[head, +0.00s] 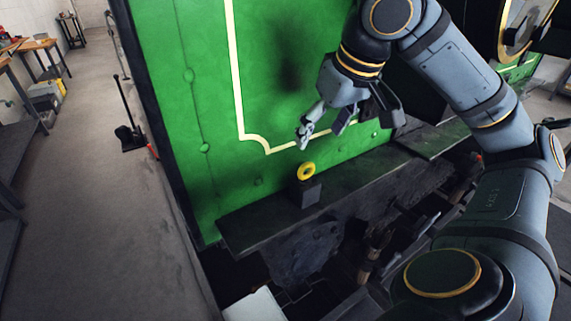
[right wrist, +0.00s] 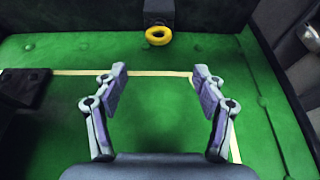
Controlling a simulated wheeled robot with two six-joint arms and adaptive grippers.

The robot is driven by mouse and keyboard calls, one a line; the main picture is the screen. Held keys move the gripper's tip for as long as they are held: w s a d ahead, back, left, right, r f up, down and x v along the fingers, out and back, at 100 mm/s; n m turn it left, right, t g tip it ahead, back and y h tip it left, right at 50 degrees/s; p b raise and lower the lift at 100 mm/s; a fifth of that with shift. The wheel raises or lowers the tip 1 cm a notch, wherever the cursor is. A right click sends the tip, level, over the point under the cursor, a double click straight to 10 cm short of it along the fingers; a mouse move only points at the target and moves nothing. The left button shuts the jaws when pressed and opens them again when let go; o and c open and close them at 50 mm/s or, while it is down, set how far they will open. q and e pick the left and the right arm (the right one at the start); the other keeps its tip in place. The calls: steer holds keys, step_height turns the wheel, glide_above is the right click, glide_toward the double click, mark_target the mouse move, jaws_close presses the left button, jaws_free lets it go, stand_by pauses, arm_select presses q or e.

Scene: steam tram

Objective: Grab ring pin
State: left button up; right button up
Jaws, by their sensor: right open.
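The ring pin shows as a yellow ring (head: 300,172) standing up from a small dark block (head: 305,193) on the dark ledge at the foot of a green panel. In the right wrist view the yellow ring (right wrist: 158,42) is at the top centre, beyond the fingertips and roughly in line with the gap between them. My right gripper (head: 321,136) is open and empty, a little above and to the right of the ring, apart from it. Its spread fingers also show in the right wrist view (right wrist: 159,78). My left gripper is in neither view.
The green panel (head: 200,100) with a cream line rises close behind the ring. The dark ledge (head: 250,222) runs along its foot, with dark machinery below. Open floor (head: 80,200) lies to the left, with a dustpan (head: 130,138) and workbenches farther back.

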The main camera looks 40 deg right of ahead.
steer(key=b, duration=0.3)
glide_above(305, 165)
steer(key=s, duration=0.2)
step_height(305, 165, down, 5)
steer(key=shift+d+r, duration=0.1)
steer(key=b+x, duration=0.2)
steer(key=x, duration=0.3)
steer(key=shift+a, duration=0.3)
steer(key=shift+f, duration=0.25)
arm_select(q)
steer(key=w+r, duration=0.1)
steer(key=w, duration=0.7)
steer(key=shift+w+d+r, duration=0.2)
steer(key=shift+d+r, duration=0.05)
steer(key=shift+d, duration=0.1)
arm_select(e)
steer(key=shift+r, duration=0.15)
steer(key=c, duration=0.4)
steer(key=shift+c, duration=1.4)
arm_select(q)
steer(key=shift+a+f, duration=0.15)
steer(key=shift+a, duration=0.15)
arm_select(e)
steer(key=c, duration=0.6)
